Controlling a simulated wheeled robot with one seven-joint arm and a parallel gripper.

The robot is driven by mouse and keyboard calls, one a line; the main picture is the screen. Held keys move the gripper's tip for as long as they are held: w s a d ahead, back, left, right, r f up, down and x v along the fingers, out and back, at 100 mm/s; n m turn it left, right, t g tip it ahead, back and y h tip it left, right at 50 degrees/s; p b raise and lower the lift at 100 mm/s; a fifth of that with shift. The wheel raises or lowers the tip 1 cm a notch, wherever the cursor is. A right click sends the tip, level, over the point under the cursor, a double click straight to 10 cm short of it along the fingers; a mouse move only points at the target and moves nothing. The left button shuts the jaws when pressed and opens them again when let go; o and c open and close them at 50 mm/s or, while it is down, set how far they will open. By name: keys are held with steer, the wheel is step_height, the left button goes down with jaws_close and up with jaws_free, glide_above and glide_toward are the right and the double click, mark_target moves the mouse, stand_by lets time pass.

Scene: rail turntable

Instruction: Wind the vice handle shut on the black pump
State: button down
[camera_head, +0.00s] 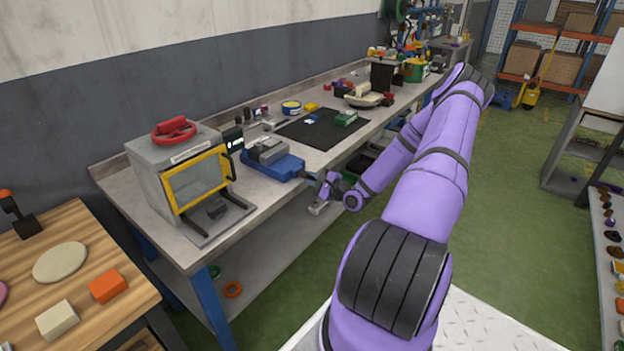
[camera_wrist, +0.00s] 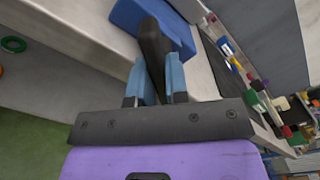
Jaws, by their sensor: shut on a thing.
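The blue vice (camera_head: 285,168) sits at the front edge of the workbench, with grey jaw parts (camera_head: 266,150) on top. Its blue body also shows at the top of the wrist view (camera_wrist: 178,22). My gripper (camera_head: 324,180) is at the vice's right end, just off the bench edge. In the wrist view, the blue fingers (camera_wrist: 156,82) are shut on a dark bar (camera_wrist: 153,48), which looks like the vice handle and runs up to the blue body. I cannot make out the black pump between the jaws.
A grey cabinet (camera_head: 148,157) with a yellow-framed window and red wheel stands left of the vice. A black mat (camera_head: 318,133) with small items lies behind it. A wooden table (camera_head: 95,243) is at front left. Green floor (camera_head: 520,240) is clear right of my arm.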

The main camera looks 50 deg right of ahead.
steer(key=shift+f+m, duration=0.15)
steer(key=shift+m, duration=0.45)
steer(key=shift+s, duration=0.1)
steer(key=c, duration=1.1)
jaws_free()
steer(key=s, duration=1)
steer(key=shift+s+d, duration=0.35)
steer(key=shift+d, duration=0.05)
